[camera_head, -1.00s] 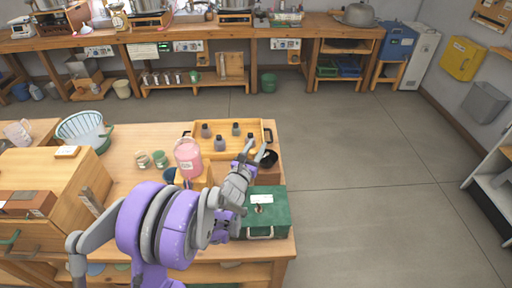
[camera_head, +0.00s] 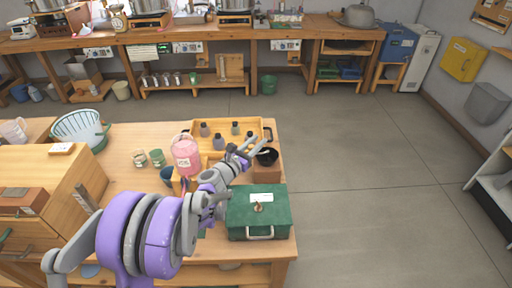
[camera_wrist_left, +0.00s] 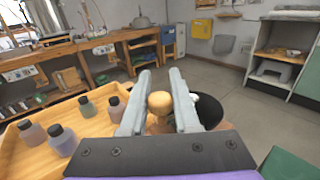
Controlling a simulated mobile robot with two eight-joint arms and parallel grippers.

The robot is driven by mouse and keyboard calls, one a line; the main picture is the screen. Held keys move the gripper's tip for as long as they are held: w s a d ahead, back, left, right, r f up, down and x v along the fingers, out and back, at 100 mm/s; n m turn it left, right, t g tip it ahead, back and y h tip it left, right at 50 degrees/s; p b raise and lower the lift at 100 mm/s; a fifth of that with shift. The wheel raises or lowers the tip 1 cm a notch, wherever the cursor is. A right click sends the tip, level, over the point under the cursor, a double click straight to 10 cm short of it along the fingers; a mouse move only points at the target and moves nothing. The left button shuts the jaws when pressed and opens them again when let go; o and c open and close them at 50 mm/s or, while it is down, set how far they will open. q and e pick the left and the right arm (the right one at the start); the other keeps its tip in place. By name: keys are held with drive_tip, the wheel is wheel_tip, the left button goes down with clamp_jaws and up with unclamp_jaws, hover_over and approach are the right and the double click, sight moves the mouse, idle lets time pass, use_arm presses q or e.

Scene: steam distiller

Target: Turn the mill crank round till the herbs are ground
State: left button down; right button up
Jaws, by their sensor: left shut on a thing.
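The mill (camera_head: 266,172) is a small wooden block with a black bowl (camera_head: 267,156) on top, at the right edge of the near table. My left gripper (camera_head: 247,153) is at the left side of the mill's bowl. In the left wrist view, a round wooden crank knob (camera_wrist_left: 160,103) sits between the two fingers of this gripper, which is shut on it. The black bowl (camera_wrist_left: 209,112) shows partly behind the right finger. The crank arm and the herbs inside the bowl are hidden. My right gripper is out of view.
A wooden tray (camera_head: 262,127) with several small bottles lies behind the mill. A green box (camera_head: 258,215) with a handle sits in front of the mill. The floor to the right is clear.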

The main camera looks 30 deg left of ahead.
use_arm(q)
drive_tip(key=shift+w+m+h, duration=0.2)
drive_tip(key=shift+m+h, duration=0.5)
drive_tip(key=shift+h, duration=0.4)
drive_tip(key=c, duration=0.7)
unclamp_jaws()
drive_tip(key=shift+f, duration=0.1)
drive_tip(key=v, duration=1)
drive_tip(key=shift+s, duration=0.4)
